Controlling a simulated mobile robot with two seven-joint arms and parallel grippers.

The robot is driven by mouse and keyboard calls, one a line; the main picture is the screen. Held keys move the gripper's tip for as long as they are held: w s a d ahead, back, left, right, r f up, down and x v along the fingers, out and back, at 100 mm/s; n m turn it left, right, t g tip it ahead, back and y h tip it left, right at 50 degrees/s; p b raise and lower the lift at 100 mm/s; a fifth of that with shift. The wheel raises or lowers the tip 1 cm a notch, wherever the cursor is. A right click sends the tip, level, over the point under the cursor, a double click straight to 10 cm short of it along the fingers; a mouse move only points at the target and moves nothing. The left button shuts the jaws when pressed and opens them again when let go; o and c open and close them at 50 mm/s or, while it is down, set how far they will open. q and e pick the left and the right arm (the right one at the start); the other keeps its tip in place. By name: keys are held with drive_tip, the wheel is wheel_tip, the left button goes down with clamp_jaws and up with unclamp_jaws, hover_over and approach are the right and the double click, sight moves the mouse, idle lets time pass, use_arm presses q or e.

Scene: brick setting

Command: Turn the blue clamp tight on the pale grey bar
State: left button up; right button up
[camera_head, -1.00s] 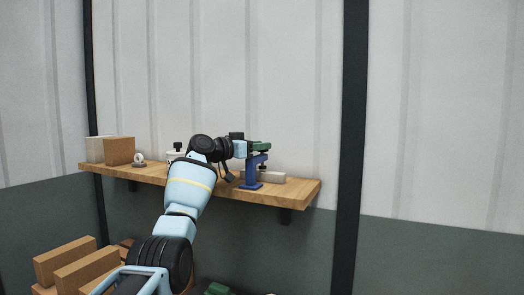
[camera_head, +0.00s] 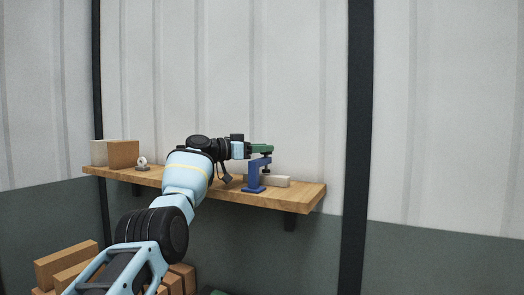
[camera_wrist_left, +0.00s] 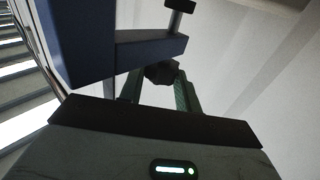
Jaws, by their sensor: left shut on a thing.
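The blue clamp (camera_head: 254,176) stands upright at the right part of a wooden wall shelf. The pale grey bar (camera_head: 277,181) lies on the shelf at the clamp, partly hidden behind it. My left gripper (camera_head: 265,149) reaches in from the left, at the top of the clamp, with its green fingers. In the left wrist view the fingers (camera_wrist_left: 160,92) are shut on the clamp's dark knob (camera_wrist_left: 162,72), and the blue clamp frame (camera_wrist_left: 80,40) fills the upper left. I cannot tell whether the screw's foot touches the bar. My right gripper is not recognisable in view.
The wooden shelf (camera_head: 300,194) also holds a brown block (camera_head: 123,154), a pale block (camera_head: 99,153) and a small white ring-shaped thing (camera_head: 142,163) at the left. Several bricks (camera_head: 66,262) are stacked at lower left. A dark post (camera_head: 358,150) stands right of the shelf.

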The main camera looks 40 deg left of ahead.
use_arm(q)
drive_tip(key=shift+f, duration=0.1)
idle(0.4)
drive_tip(key=o, duration=1)
drive_tip(key=shift+c, duration=0.2)
drive_tip(key=v, duration=0.7)
drive_tip(key=shift+s+a+b, duration=0.15)
drive_tip(key=shift+s+b, duration=0.2)
drive_tip(key=shift+b, duration=0.1)
